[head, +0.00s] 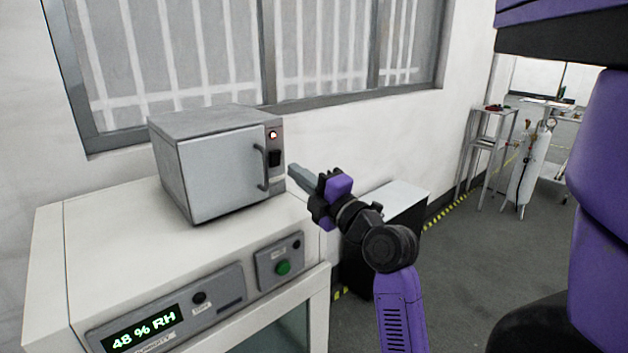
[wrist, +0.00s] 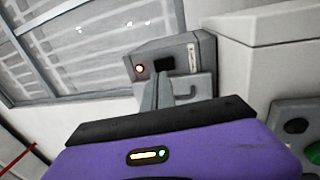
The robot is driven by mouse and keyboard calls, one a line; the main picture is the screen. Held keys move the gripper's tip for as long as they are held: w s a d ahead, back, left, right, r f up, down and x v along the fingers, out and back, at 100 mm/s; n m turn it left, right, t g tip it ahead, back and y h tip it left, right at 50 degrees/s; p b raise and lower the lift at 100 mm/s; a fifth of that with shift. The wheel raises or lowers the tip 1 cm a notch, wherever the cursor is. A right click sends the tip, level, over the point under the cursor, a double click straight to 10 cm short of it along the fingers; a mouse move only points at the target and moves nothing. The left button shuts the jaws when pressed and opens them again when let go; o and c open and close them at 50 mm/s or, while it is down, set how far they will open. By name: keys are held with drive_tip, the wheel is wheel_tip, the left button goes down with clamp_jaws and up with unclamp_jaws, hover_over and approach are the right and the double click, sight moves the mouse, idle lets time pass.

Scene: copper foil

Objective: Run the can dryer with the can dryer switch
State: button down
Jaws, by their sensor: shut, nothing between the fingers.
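The can dryer, a grey metal box (head: 215,170), sits on top of a white cabinet, with a door handle on its front. In the wrist view, the light (wrist: 139,68) and black switch (wrist: 164,64) show just beyond the fingertips. My gripper (head: 293,172) is shut and empty, just right of the dryer's panel and slightly below the switch. Its grey fingers also show in the wrist view (wrist: 155,92). I cannot tell whether they touch the panel.
The white cabinet (head: 110,225) has a humidity display (head: 144,329) reading 48 % RH and a green button (head: 283,267) on its front. A barred window (head: 230,50) is behind. A gas cylinder (head: 526,165) and metal stands are at the far right.

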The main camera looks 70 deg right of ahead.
sight(276, 156)
drive_tip(key=p+x, duration=0.1)
drive_tip(key=x, duration=0.3)
drive_tip(key=shift+r+p, duration=0.1)
drive_tip(key=shift+p, duration=0.2)
drive_tip(key=shift+w+d, duration=0.35)
drive_tip(key=shift+w, duration=0.2)
